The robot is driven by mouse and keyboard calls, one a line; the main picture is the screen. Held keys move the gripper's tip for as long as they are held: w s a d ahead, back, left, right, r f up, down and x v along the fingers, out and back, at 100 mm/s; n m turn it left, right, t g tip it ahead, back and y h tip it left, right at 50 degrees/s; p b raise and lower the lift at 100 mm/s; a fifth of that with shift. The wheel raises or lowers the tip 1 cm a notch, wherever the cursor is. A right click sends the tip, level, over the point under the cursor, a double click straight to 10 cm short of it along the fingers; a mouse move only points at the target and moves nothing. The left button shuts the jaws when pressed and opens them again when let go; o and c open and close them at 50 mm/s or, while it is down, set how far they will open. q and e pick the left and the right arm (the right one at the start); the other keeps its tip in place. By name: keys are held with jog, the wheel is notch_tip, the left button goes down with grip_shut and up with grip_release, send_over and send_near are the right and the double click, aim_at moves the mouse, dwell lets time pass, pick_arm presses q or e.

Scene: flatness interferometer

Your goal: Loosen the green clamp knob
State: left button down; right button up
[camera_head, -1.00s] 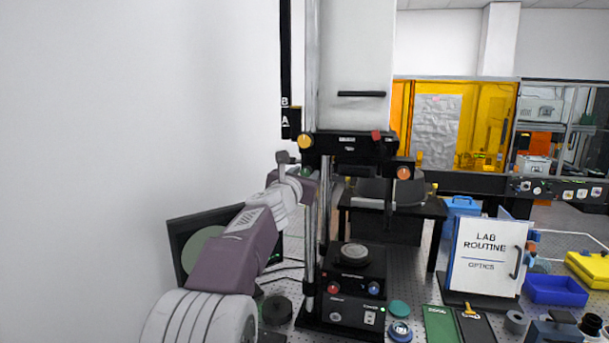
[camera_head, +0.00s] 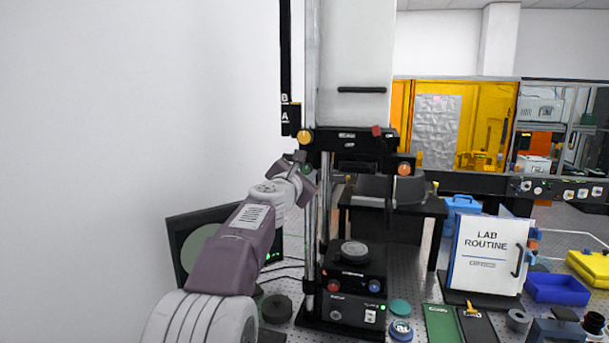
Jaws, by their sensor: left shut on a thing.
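The green clamp knob (camera_head: 307,170) is on the left side of the interferometer's upper carriage (camera_head: 345,140), by the upright post. Only a small bit of its green shows. My left gripper (camera_head: 303,163) is at the knob and shut on it; my wrist and the jaws hide most of the grip. My left arm reaches up to it from the bottom left. A yellow knob (camera_head: 305,137) sits just above, a red knob (camera_head: 376,131) at the carriage's upper right, and an orange knob (camera_head: 404,169) lower right. My right gripper is out of view.
Below the carriage stands the black base unit (camera_head: 352,285) with a round stage (camera_head: 354,252). A dark monitor (camera_head: 183,232) is behind my left arm. A lab routine binder (camera_head: 487,255), a blue tray (camera_head: 557,289) and small parts fill the right of the bench.

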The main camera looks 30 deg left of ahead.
pick_arm(q)
jog(key=m+b, duration=0.1)
jog(key=m, duration=0.5)
jog(key=m+b, duration=0.1)
jog(key=m, duration=0.4)
jog(key=shift+m+b, duration=0.4)
dwell(0.4)
jog(key=c, duration=1.1)
grip_release()
jog(key=shift+r, duration=0.1)
jog(key=shift+s, duration=0.1)
